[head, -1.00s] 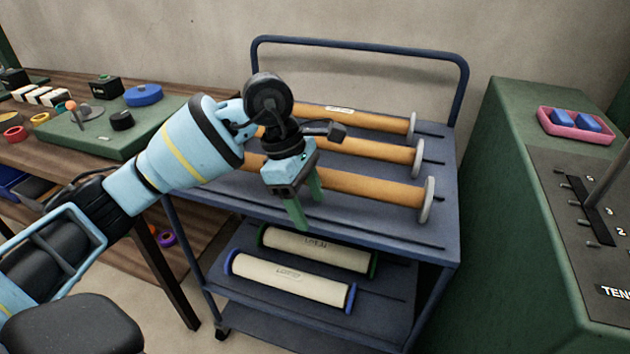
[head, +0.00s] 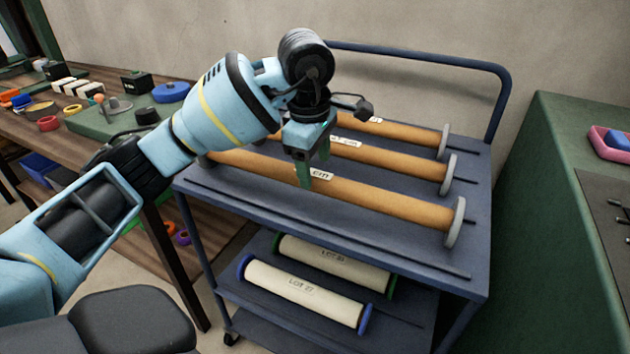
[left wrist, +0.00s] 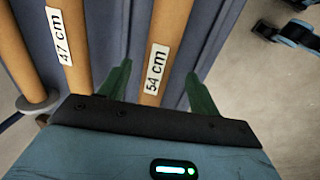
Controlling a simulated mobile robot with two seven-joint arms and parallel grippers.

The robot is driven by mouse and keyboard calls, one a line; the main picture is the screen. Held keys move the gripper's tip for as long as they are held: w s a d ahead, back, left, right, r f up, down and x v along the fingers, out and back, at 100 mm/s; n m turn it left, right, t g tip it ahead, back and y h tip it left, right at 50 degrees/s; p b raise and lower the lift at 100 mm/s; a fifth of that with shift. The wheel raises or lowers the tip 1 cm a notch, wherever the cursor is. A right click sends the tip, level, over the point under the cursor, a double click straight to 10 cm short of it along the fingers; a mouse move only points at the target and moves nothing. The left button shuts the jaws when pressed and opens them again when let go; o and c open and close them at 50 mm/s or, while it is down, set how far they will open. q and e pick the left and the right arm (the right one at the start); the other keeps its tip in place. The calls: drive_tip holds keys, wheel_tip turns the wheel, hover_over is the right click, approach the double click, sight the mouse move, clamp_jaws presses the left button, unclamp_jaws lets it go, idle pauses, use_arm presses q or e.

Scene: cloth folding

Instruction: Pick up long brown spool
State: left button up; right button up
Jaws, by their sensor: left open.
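Three brown spools with grey end discs lie side by side on the cart's top shelf. The nearest spool (head: 390,202) has a white label that reads 54 cm in the left wrist view (left wrist: 171,25). The middle spool (head: 395,160) reads 47 cm in the left wrist view (left wrist: 72,50). The far spool (head: 410,133) has a label I cannot read. My left gripper (head: 313,170) is open over the nearest spool, close to its label. In the left wrist view the green fingers (left wrist: 160,88) appear on either side of that spool. My arm hides parts of the spools.
Two cream rolls, one with blue ends (head: 300,292) and one with green ends (head: 335,263), lie on the cart's lower shelf. The blue cart (head: 330,228) has a raised rear handle. A workbench (head: 20,130) stands left; a green cabinet (head: 545,190) stands right.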

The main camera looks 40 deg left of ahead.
sight(315, 174)
use_arm(q)
drive_tip(key=shift+a+f, duration=0.1)
drive_tip(key=shift+f, duration=0.65)
drive_tip(key=f, duration=0.2)
drive_tip(key=w+f+b, duration=0.1)
drive_tip(key=f, duration=0.1)
drive_tip(key=shift+a, duration=0.2)
use_arm(e)
drive_tip(key=shift+w+f, duration=0.35)
drive_tip(key=shift+w, duration=0.15)
use_arm(q)
drive_tip(key=shift+c, duration=0.4)
drive_tip(key=c, duration=1.1)
drive_tip(key=shift+c, duration=0.2)
use_arm(e)
drive_tip(key=shift+s, duration=0.25)
use_arm(q)
drive_tip(key=shift+r, duration=0.15)
use_arm(e)
drive_tip(key=shift+r, duration=0.15)
